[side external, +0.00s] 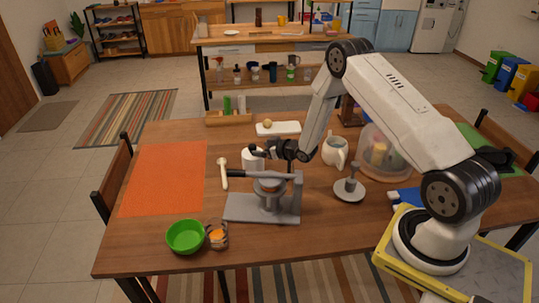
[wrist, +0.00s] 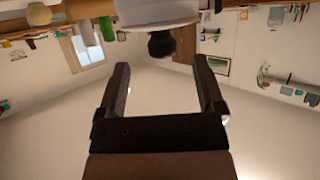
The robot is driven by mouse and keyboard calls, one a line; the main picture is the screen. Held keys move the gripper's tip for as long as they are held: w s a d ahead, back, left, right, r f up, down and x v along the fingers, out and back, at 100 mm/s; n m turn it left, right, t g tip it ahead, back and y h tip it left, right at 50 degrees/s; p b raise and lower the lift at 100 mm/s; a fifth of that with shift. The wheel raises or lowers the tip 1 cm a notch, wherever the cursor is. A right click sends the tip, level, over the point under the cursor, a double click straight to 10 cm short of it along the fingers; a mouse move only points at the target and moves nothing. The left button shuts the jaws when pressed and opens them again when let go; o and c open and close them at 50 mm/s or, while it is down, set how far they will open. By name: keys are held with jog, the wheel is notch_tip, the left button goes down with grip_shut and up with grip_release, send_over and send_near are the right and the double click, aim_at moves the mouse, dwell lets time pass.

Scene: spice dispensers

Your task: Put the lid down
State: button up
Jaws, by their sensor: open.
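A white round jar (side external: 253,162) stands on the table behind a grey press stand. Its white body also shows at the top edge of the wrist view (wrist: 150,14). A lid with a dark knob (wrist: 161,45) appears to be on the jar; whether it sits fully flat, I cannot tell. My gripper (side external: 264,151) is beside the jar's top, reaching in from the right. In the wrist view, my gripper (wrist: 159,65) has its two dark fingers wide apart, with nothing between them. The knob is just beyond the fingertips, in the gap between them.
The grey press stand (side external: 262,209) is in front of the jar. A white spoon (side external: 223,172) lies left of it. A green bowl (side external: 185,237) and a glass jar (side external: 217,236) stand at the front. The orange mat (side external: 165,178) is clear.

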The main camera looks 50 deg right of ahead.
aim_at(252, 145)
jog(key=shift+w, duration=0.1)
jog(key=shift+x, duration=2.55)
jog(key=shift+a, duration=0.1)
jog(key=shift+c, duration=0.2)
grip_shut()
jog(key=shift+r, duration=0.15)
jog(key=shift+r, duration=4.9)
